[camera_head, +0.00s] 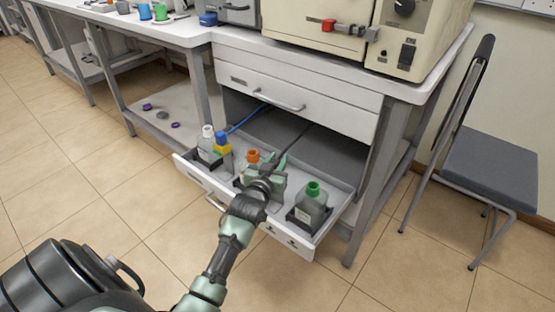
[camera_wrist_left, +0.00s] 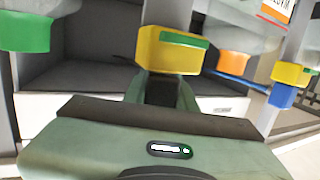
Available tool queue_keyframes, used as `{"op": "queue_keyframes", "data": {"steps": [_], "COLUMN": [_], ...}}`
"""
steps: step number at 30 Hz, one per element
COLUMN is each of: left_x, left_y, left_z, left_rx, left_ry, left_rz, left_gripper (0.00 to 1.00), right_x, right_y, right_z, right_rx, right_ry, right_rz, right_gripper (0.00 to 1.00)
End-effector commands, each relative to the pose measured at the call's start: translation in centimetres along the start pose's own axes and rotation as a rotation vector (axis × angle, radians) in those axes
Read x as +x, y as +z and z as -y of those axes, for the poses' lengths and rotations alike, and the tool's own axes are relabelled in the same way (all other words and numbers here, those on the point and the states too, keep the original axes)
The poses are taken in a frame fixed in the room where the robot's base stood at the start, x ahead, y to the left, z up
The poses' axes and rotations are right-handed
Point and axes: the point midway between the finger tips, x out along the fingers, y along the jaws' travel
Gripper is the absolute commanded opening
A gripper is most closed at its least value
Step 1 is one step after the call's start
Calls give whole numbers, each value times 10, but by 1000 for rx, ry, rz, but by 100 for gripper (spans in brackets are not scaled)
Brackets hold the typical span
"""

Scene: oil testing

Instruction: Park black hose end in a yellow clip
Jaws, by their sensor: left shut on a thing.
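My left gripper (camera_head: 272,172) reaches into the open drawer from the front, between the orange-capped and green-capped bottles. In the left wrist view its fingers (camera_wrist_left: 162,92) are shut on the dark black hose end, mostly hidden between them. The black hose (camera_head: 298,138) runs from the drawer's back to the gripper. A yellow clip (camera_wrist_left: 174,50) is right at the fingertips; whether the hose end sits in it I cannot tell. Another yellow clip (camera_head: 222,149) holds a blue hose end (camera_head: 221,137); it also shows in the left wrist view (camera_wrist_left: 294,74). My right gripper is not in view.
The drawer (camera_head: 190,169) also holds a white-capped bottle (camera_head: 207,148), an orange-capped bottle (camera_head: 252,157) and a green-capped bottle (camera_head: 312,206). A chair (camera_head: 490,168) stands right. Floor in front is clear.

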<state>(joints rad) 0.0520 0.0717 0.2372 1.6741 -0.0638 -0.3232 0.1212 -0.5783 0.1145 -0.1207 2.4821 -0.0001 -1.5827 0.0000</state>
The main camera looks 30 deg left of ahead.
Motion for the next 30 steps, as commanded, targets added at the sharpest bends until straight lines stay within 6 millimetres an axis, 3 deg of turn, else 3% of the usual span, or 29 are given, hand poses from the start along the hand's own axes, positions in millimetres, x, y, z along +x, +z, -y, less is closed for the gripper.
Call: {"op": "queue_keyframes", "data": {"steps": [6,7,9,20,23,30], "left_x": [0,0,0,-3,-14,-55], "left_y": [0,0,0,0,0,-1], "left_z": [0,0,0,0,0,0], "left_rx": [0,0,0,0,0,0], "left_ry": [0,0,0,0,0,0], "left_rz": [-1,-1,-1,0,2,2], "left_gripper": [0,35,52,52,52,52], "right_x": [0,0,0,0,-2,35], "right_y": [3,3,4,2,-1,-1], "right_z": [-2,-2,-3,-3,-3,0], "right_rx": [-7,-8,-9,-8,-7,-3], "right_ry": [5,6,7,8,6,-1], "right_rz": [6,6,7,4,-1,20], "right_gripper": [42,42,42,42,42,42]}}
